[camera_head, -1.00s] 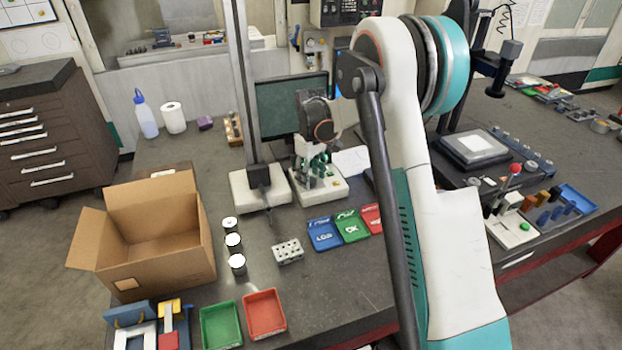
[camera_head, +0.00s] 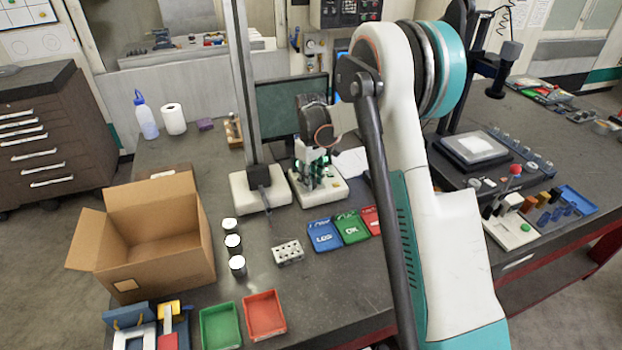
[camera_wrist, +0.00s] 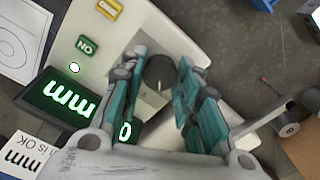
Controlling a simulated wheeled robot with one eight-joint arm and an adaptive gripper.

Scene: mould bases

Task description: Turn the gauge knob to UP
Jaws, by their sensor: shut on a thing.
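The gauge stand (camera_head: 333,193) is a white base on the bench in front of the dark monitor. In the wrist view its white body (camera_wrist: 185,28) carries a display with glowing green "mm" (camera_wrist: 70,103) and a 0, partly hidden by my gripper. The dark round gauge knob (camera_wrist: 159,70) sits between my teal fingers. My gripper (camera_wrist: 162,66) is shut on it, with a finger on each side. In the head view my gripper (camera_head: 320,172) is over the stand, and the knob cannot be made out there. I see no legible UP mark.
A green button (camera_wrist: 87,46) and a yellow button (camera_wrist: 107,10) are on the gauge body. A white column base (camera_head: 258,195) stands close to the left. Blue and green trays (camera_head: 325,238) lie in front. An open cardboard box (camera_head: 160,265) stands at the left.

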